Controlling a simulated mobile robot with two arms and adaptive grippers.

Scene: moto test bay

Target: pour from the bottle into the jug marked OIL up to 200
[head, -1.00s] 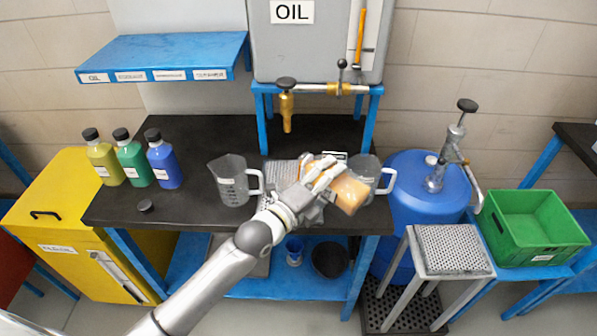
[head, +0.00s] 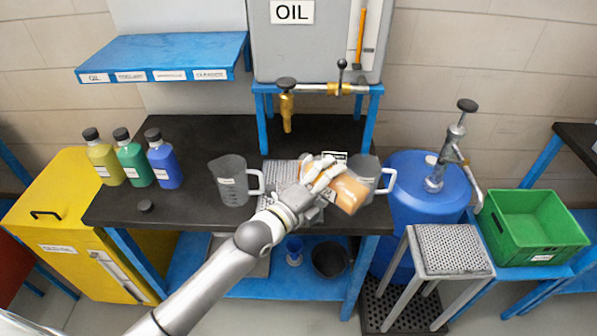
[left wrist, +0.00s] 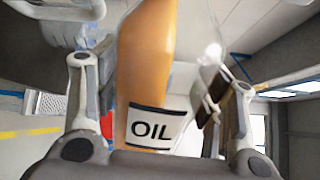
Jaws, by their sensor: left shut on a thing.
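My left gripper (head: 318,180) is shut on an orange-filled bottle (head: 350,193), which it holds strongly tilted above the right part of the bench. In the left wrist view the bottle (left wrist: 145,70) lies between the fingers, with its OIL label facing the camera and orange liquid along one side. A clear jug (head: 370,173) with a handle and a pale label stands behind the bottle, partly hidden by it; I cannot read its label or level. Another graduated jug (head: 232,182) stands left of the hand. The bottle's mouth and any stream are not clear. My right gripper is not in view.
Yellow, green and blue bottles (head: 163,165) stand at the bench's left, near a loose dark cap (head: 145,206). A grey OIL tank (head: 315,45) with a brass tap (head: 287,105) stands behind. A blue drum (head: 425,200) is at the right.

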